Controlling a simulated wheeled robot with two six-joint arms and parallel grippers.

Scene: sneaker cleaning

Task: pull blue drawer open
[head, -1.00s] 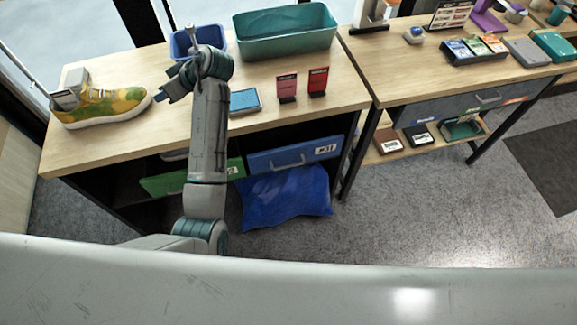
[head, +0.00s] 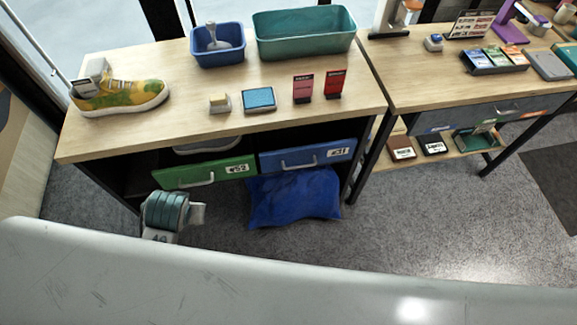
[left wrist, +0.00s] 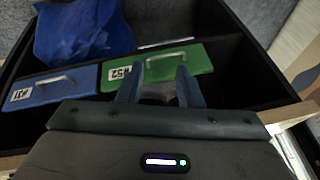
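The blue drawer (head: 307,157) with a grey bar handle and a "#31" label is under the left table, right of the green drawer (head: 205,173). Its front looks about level with the green one. In the left wrist view the blue drawer (left wrist: 52,87) is at left. My left gripper (left wrist: 159,78) is open and empty there, its fingers toward the green drawer's front near that handle, apart from the blue handle. I cannot tell if it touches the green front. In the head view only part of my left arm shows, low at left. My right gripper is not in view.
A blue bag (head: 293,198) lies on the floor below the blue drawer. The tabletop (head: 130,135) above holds a yellow-green sneaker (head: 120,97), a blue bin (head: 217,45), a teal bin (head: 304,32) and small items. A table leg (head: 372,160) stands right of the drawer.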

